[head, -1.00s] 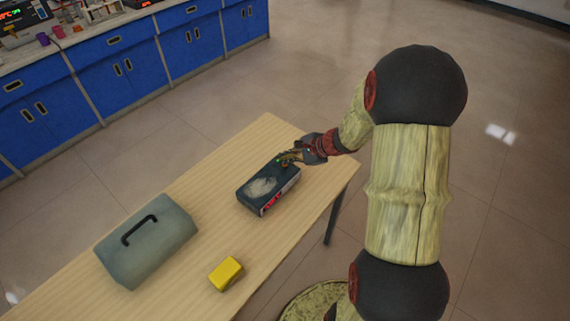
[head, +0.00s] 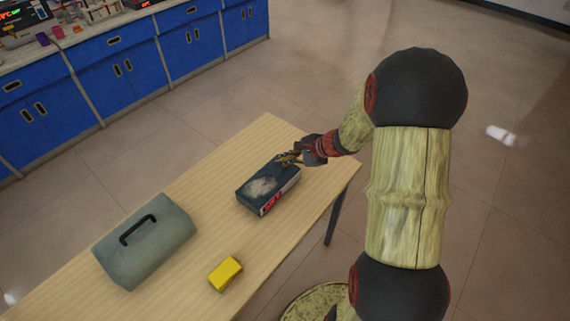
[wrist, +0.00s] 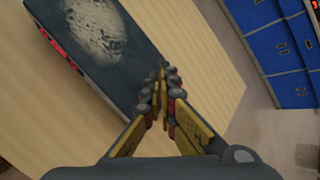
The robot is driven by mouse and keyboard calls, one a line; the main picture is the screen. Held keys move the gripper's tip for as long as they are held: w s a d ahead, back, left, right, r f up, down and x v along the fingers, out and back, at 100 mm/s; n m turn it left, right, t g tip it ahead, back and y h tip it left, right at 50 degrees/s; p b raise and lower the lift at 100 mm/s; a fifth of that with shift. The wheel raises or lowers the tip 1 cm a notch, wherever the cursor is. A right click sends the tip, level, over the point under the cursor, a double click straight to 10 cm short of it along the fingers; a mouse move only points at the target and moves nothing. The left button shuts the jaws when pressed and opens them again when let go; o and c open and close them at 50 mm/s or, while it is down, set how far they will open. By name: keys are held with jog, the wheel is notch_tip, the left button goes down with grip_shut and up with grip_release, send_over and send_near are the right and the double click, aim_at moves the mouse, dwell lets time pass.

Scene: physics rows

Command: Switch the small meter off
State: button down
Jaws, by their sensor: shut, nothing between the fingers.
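The small meter is a dark box (head: 262,188) with a pale worn patch on top and a red lit display on its front side. It lies on the wooden table (head: 190,215). In the wrist view the meter (wrist: 125,75) fills the upper left, with the red display at its left edge. My gripper (head: 286,158) is shut and empty at the meter's far right end. In the wrist view the fingertips (wrist: 162,75) are together beside the meter's edge; I cannot tell if they touch it. No switch can be made out; that end is partly hidden by my gripper.
A grey-green case with a black handle (head: 145,243) and a yellow block (head: 225,273) stand on the table left of the meter. Blue cabinets (head: 120,80) with instruments on top line the back. The table's far corner is bare.

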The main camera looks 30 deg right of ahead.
jog(key=shift+f+b, duration=0.4)
jog(key=shift+b, duration=0.05)
dwell(0.4)
jog(key=shift+r, duration=0.1)
jog(key=shift+r+p, duration=0.65)
jog(key=shift+r, duration=0.1)
notch_tip(320, 180, up, 6)
jog(key=p, duration=0.4)
dwell(0.6)
